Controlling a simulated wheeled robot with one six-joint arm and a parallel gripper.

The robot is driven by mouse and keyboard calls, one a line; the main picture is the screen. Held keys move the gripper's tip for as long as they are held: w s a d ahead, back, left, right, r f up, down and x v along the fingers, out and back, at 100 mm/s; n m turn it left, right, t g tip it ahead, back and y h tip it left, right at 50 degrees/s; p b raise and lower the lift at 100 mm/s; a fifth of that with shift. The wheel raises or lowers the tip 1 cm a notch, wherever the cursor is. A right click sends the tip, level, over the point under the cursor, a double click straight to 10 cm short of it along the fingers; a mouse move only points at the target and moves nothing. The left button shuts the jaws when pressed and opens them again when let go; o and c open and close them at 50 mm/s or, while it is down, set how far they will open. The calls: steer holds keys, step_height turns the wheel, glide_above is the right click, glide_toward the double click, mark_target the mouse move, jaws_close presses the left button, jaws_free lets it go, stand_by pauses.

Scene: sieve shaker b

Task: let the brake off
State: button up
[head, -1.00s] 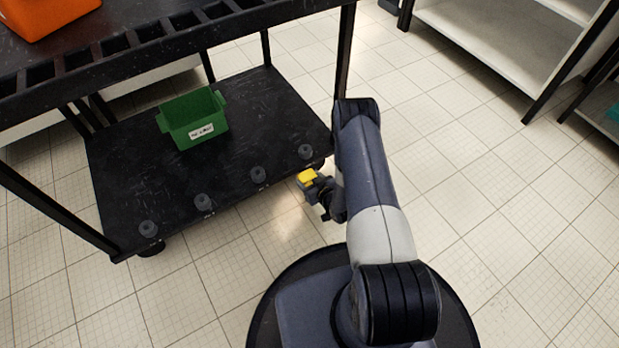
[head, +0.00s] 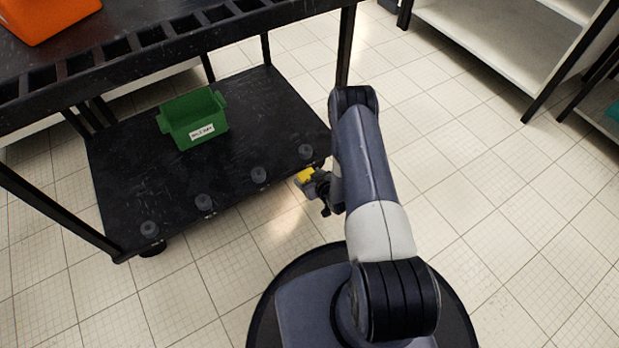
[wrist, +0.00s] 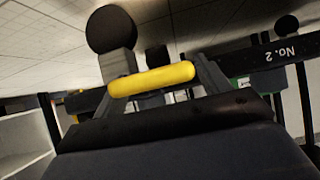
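A yellow bar (head: 305,175), which looks like the brake pedal, sits just outside the near right corner of the black cart (head: 250,110), beside the corner caster. In the wrist view the yellow bar (wrist: 152,80) lies across the middle, with a grey arm at each end. I cannot tell whether these arms are my fingers or part of the pedal. My gripper (head: 322,190) is right at the bar, low by the cart corner. Whether it touches or grips the bar is unclear. A black caster wheel (wrist: 110,29) shows just beyond the bar.
A green bin (head: 192,118) stands on the cart's lower shelf, and an orange bin (head: 45,15) on its top. Black pegs line the shelf's near edge. A pale shelf unit (head: 500,45) stands at the back right. The tiled floor right of my arm is clear.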

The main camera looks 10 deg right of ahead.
steer(key=shift+o, duration=0.7)
steer(key=p+v, duration=0.3)
steer(key=v, duration=0.8)
steer(key=shift+p, duration=0.4)
steer(key=b+x, duration=0.4)
steer(key=x, duration=0.7)
steer(key=shift+f, duration=0.15)
steer(key=shift+s+t, duration=0.1)
steer(key=shift+t, duration=0.2)
steer(key=shift+r, duration=0.2)
